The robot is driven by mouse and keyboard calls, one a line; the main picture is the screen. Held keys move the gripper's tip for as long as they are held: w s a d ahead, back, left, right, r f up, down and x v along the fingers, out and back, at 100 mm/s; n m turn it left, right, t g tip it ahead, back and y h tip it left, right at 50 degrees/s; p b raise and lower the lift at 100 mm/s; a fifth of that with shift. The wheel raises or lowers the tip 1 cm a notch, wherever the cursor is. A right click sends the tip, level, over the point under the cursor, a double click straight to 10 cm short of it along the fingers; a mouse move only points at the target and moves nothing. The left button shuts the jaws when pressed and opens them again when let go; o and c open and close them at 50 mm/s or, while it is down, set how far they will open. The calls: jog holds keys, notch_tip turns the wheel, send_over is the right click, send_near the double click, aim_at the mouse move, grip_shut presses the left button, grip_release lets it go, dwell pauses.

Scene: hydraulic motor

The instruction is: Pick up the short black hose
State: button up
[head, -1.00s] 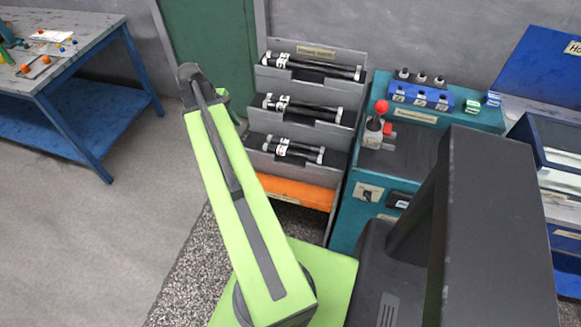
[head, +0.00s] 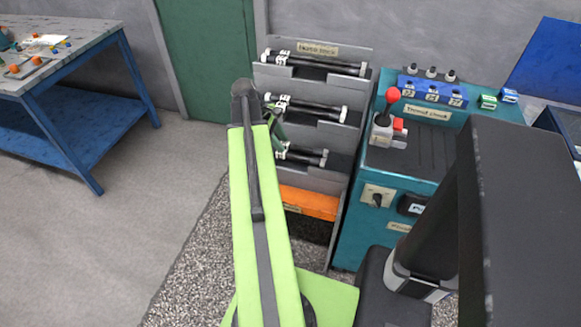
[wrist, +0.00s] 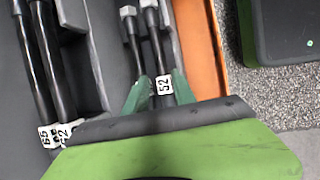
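Short black hoses lie in the lowest tier of the grey hose rack (head: 325,181), with pale end fittings. In the wrist view, one black hose (wrist: 157,42) with a white "52" tag lies between the green fingertips of my gripper (wrist: 160,91). A second black hose (wrist: 134,38) lies beside it on the left and runs behind the left finger. My gripper (head: 279,135) is at the left end of the lower tiers, partly hidden by my arm in the head view. The fingers are apart, with a gap beside the tagged hose.
Longer black hoses (head: 310,105) lie in the tier above. An orange panel (head: 310,203) is below the rack. A teal bench with a red-knobbed lever (head: 392,95) stands close on the right. A blue worktable (head: 85,90) is far left, with open floor between.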

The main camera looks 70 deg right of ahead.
aim_at(290, 154)
jog(key=shift+x, duration=0.9)
jog(key=b+x, duration=0.5)
jog(key=shift+a+f, duration=0.15)
grip_shut()
dwell(0.6)
